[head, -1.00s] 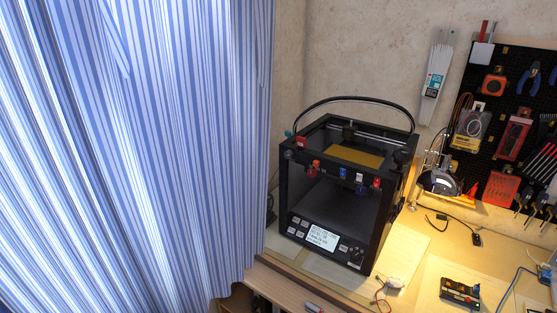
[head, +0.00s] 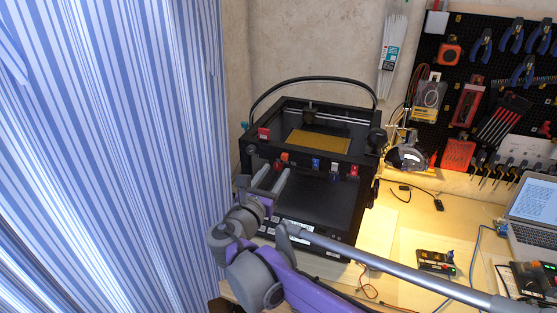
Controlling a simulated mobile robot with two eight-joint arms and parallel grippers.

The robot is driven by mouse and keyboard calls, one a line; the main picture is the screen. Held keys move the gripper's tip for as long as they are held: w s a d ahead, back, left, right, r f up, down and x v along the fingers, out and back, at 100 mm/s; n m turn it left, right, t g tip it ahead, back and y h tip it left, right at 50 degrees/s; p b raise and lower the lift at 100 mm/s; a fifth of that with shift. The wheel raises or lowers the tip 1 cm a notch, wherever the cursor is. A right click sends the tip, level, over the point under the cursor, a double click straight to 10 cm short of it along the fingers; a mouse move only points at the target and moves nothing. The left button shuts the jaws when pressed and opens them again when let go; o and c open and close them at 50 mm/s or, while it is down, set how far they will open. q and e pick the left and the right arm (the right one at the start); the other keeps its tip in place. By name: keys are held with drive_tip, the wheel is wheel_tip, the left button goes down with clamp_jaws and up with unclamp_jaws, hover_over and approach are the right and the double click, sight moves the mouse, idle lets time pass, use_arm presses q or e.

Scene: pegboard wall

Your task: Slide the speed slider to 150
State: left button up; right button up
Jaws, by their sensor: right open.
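The speed slider cannot be singled out, as no label is readable. The black 3D printer (head: 310,205) carries small coloured parts along its front top bar: an orange one (head: 285,157), a blue one (head: 315,164) and a red one (head: 353,170). Another red part (head: 263,133) sits on its left top edge. My right gripper (head: 275,172) is open and empty, its two grey fingers pointing up at the printer's front left, just below the bar. Whether it touches anything cannot be told. My left gripper is out of view.
A striped curtain (head: 110,150) fills the left side. The pegboard (head: 480,60) with tools hangs at the right. On the bench are a laptop (head: 533,212) and a small electronic board (head: 436,261). A black cable loop (head: 312,80) arches over the printer.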

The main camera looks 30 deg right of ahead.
sight(284, 158)
drive_tip(key=x, duration=0.6)
drive_tip(key=shift+w, duration=0.15)
clamp_jaws()
idle(1.2)
